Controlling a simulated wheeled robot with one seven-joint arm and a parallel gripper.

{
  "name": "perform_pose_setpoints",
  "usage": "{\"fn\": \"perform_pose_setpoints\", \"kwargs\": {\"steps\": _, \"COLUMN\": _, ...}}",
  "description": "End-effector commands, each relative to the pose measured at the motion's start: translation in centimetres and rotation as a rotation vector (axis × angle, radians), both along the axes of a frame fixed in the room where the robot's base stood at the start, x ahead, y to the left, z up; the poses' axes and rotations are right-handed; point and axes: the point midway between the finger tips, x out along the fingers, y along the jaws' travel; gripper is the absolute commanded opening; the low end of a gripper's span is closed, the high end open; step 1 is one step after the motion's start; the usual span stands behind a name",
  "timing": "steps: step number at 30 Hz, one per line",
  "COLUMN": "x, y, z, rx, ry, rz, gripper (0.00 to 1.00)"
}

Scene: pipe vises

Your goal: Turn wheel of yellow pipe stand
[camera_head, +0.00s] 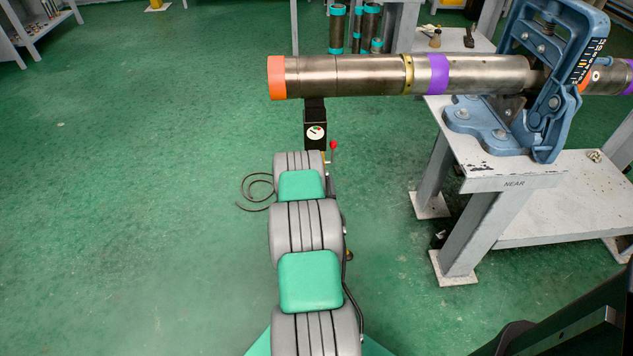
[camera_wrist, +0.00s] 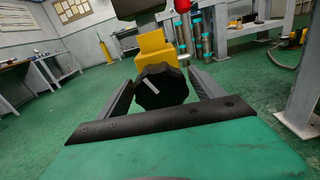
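The yellow pipe stand (camera_wrist: 154,50) is ahead of my gripper in the wrist view. Its black wheel (camera_wrist: 162,88), with a white mark, faces me. My gripper (camera_wrist: 160,84) has one finger on each side of the wheel, apart from each other. I cannot tell whether either finger touches the rim. In the head view, my arm hides most of the stand; its black upper part with a round gauge (camera_head: 315,131) shows under the pipe. A red ball (camera_head: 334,145) is beside it and shows in the wrist view too (camera_wrist: 182,6).
A long metal pipe (camera_head: 350,74) with an orange end and purple bands runs through a blue vise (camera_head: 535,100) on a grey bench (camera_head: 520,182) marked NEAR. Several short pipes (camera_head: 370,28) stand behind.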

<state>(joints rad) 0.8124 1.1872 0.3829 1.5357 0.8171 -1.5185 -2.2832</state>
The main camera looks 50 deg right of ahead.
Motion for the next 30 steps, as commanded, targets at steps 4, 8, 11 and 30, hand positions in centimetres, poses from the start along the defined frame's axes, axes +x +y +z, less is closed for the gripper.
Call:
{"fn": "perform_pose_setpoints", "kwargs": {"steps": 4, "x": -0.01, "y": -0.01, "z": 0.01, "rx": 0.000, "ry": 0.000, "rz": 0.000, "gripper": 0.64}}
{"fn": "perform_pose_setpoints", "kwargs": {"steps": 8, "x": -0.01, "y": -0.01, "z": 0.02, "rx": 0.000, "ry": 0.000, "rz": 0.000, "gripper": 0.53}}
{"fn": "perform_pose_setpoints", "kwargs": {"steps": 11, "x": -0.01, "y": -0.01, "z": 0.02, "rx": 0.000, "ry": 0.000, "rz": 0.000, "gripper": 0.45}}
{"fn": "perform_pose_setpoints", "kwargs": {"steps": 30, "x": 0.00, "y": -0.01, "z": -0.02, "rx": 0.026, "ry": -0.031, "rz": 0.000, "gripper": 0.21}}
